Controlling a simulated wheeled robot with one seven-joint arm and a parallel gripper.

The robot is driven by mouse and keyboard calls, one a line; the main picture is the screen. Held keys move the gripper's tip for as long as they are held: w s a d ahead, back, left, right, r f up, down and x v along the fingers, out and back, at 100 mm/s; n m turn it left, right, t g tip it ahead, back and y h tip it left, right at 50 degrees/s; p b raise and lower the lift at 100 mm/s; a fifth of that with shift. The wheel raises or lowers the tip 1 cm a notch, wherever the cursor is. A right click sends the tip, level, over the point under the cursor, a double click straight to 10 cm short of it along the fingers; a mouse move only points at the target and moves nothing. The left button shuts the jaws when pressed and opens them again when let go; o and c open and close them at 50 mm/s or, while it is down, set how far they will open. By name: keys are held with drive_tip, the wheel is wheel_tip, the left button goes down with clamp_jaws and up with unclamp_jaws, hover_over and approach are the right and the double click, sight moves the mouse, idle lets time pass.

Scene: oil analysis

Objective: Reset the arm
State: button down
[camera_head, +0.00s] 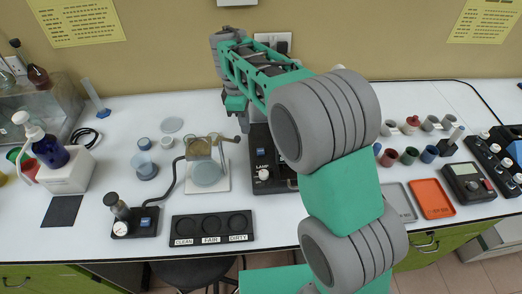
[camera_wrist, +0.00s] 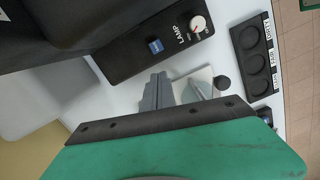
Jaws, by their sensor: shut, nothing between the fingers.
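My arm (camera_head: 340,200) reaches up from the lower right, bends at a large grey joint and folds back over the rear of the bench. My gripper (camera_head: 243,127) points down beside the lamp box. In the wrist view my gripper (camera_wrist: 158,80) shows its grey fingers together, with nothing between them. The lamp box (camera_head: 262,160), black with a blue switch and a white knob, also shows in the wrist view (camera_wrist: 155,45). Part of it is hidden behind my arm.
Left of the lamp box stands a plate with a glass dish (camera_head: 207,174) and a metal fixture (camera_head: 198,148). A black three-well tray (camera_head: 212,228) lies in front. Small cups (camera_head: 409,155), an orange tray (camera_head: 432,199) and a meter (camera_head: 468,183) stand at right.

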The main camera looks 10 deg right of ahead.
drive_tip(key=s+d+r+m+t+p, duration=0.1)
drive_tip(key=s+d+r+m, duration=0.2)
drive_tip(key=r, duration=0.1)
drive_tip(key=s+d+r+m+t+p, duration=0.1)
drive_tip(key=s+d+r+m+p, duration=0.1)
drive_tip(key=s+d+r, duration=0.1)
drive_tip(key=s+d+r+m+t+y+p, duration=0.1)
drive_tip(key=s+d+r+m+p, duration=0.1)
drive_tip(key=r, duration=0.4)
drive_tip(key=shift+s+d+r+m, duration=0.15)
drive_tip(key=shift+s+d+m, duration=0.25)
drive_tip(key=shift+s+d, duration=0.2)
drive_tip(key=shift+s+d+r+m, duration=0.1)
drive_tip(key=shift+s+d+m, duration=0.35)
drive_tip(key=shift+d, duration=0.25)
drive_tip(key=s+d+m+t+p, duration=0.2)
drive_tip(key=s+d+m+p, duration=0.15)
drive_tip(key=s+m, duration=0.4)
drive_tip(key=shift+n, duration=0.5)
drive_tip(key=f+b, duration=0.1)
drive_tip(key=s+f+b, duration=0.1)
drive_tip(key=f+b, duration=0.1)
drive_tip(key=s+f+b, duration=0.1)
drive_tip(key=b, duration=0.1)
drive_tip(key=shift+s+f, duration=0.1)
drive_tip(key=shift+f, duration=0.3)
